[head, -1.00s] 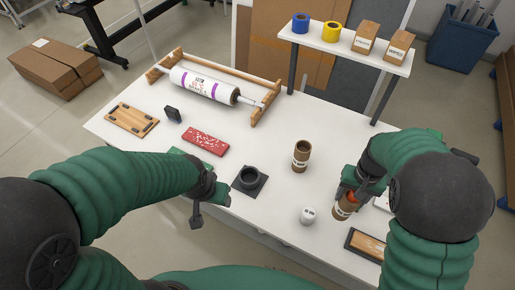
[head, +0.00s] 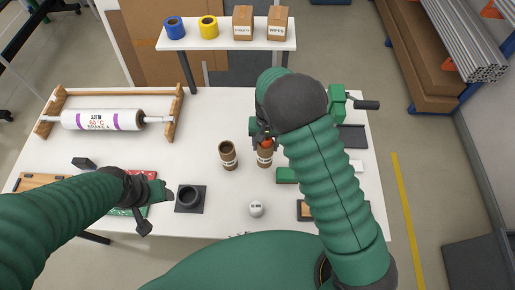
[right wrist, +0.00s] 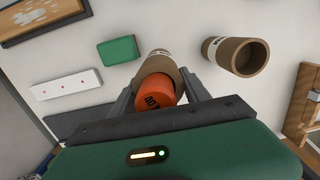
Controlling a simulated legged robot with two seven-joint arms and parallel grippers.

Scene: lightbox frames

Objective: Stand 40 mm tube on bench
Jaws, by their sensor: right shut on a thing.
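My right gripper (head: 264,139) is shut on a brown cardboard tube (head: 265,158) with a white label and an orange piece at its top. The tube looks about upright over the white bench (head: 225,112); I cannot tell whether its base touches. The right wrist view shows this tube (right wrist: 161,62) between the fingers, with the orange piece (right wrist: 156,91) nearest the camera. A second brown tube (head: 228,156), open at the top, stands just left of it. The size labels are too small to read. My left gripper (head: 150,200) is over the bench's front left; its jaws are unclear.
A black square base with a ring (head: 189,198) and a white round piece (head: 257,208) lie in front. A green block (head: 286,175) is close right of the held tube. A roller rack (head: 105,120) stands left, a raised shelf (head: 225,42) behind.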

